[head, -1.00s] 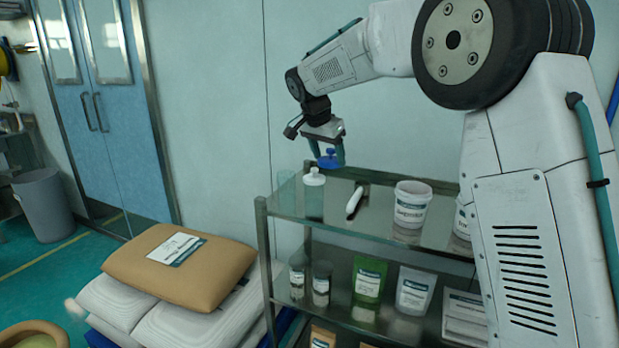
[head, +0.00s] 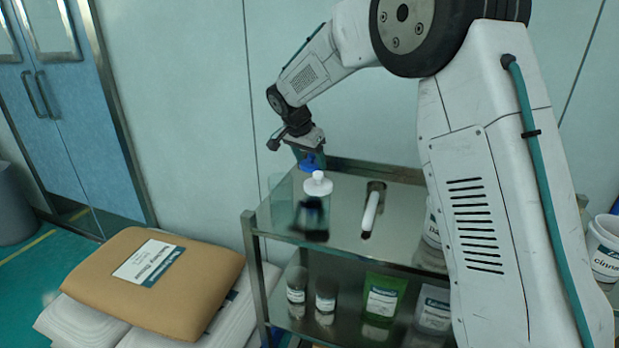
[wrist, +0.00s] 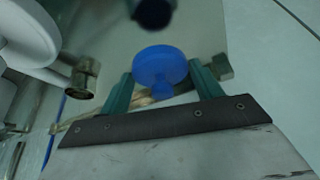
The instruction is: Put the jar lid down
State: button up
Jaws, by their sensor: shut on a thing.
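The jar lid is a blue disc with a small knob (head: 309,165). It hangs from my gripper (head: 310,155) above the upper shelf, just behind the white-topped jar in the head view. In the wrist view the blue lid (wrist: 160,66) sits between the two green fingertips (wrist: 162,92), which are shut on its knob. A clear jar (head: 312,218) with dark contents and a white knobbed lid (head: 318,186) stands on the upper shelf. Whether the blue lid touches anything is hard to tell.
The metal rack's upper shelf (head: 337,252) also holds a white cylindrical tool (head: 371,212). Small jars (head: 297,290) and a green pouch (head: 383,298) stand on the lower shelf. Brown and white sacks (head: 150,280) are stacked at left. Some shelf glass lies between the jar and tool.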

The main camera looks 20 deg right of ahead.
jog(key=shift+s+a+f, duration=0.1)
jog(key=shift+a+f, duration=0.05)
jog(key=shift+f, duration=2.8)
jog(key=shift+f, duration=0.1)
jog(key=o, duration=1)
jog(key=shift+c, duration=0.2)
